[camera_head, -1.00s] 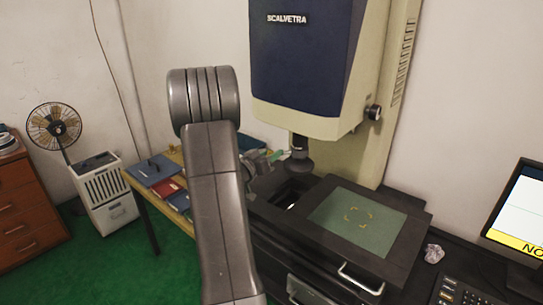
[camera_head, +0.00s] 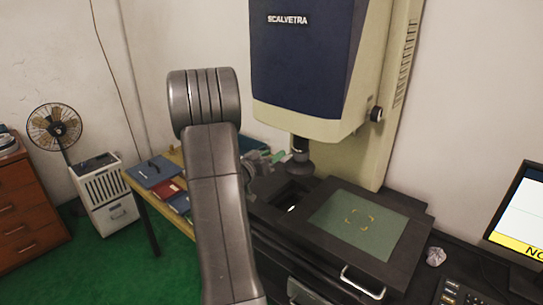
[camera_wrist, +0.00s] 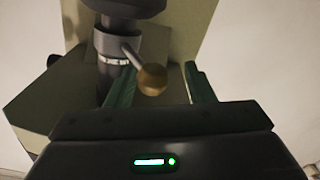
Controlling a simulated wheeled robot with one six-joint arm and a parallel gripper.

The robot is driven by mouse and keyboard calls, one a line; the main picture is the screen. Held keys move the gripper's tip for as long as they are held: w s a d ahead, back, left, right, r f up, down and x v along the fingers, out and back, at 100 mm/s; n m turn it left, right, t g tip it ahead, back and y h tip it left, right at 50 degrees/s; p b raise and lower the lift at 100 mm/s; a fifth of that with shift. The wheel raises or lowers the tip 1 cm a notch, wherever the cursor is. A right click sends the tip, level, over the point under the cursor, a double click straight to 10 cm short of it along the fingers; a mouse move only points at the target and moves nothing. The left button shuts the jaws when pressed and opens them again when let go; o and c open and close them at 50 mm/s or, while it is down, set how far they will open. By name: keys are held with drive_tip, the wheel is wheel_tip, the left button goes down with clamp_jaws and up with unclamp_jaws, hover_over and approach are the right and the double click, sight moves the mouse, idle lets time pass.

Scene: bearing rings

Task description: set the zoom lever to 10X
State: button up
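The zoom lever is a short grey rod ending in a brass-coloured ball knob (camera_wrist: 152,79). It sticks out from a grey ring on the dark lens barrel (camera_wrist: 115,42), which carries a white marked band. The lens also shows in the head view (camera_head: 300,152) under the measuring machine. In the wrist view my gripper (camera_wrist: 158,70) is open, with the knob in the gap between its two green fingers, closer to the left finger. I cannot tell whether it touches the knob. The scale's numbers are too small to read.
The machine's blue and cream head (camera_head: 305,65) hangs above a dark stage with a green glass plate (camera_head: 358,222). A yellow table (camera_head: 155,205) with books stands at the left.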

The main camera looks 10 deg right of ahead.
drive_tip(key=b+v, duration=0.2)
drive_tip(key=v, duration=1.1)
drive_tip(key=shift+a, duration=0.2)
drive_tip(key=shift+s, duration=0.1)
drive_tip(key=p+x, duration=0.2)
drive_tip(key=x, duration=1.1)
drive_tip(key=shift+d, duration=0.2)
drive_tip(key=shift+f, duration=0.1)
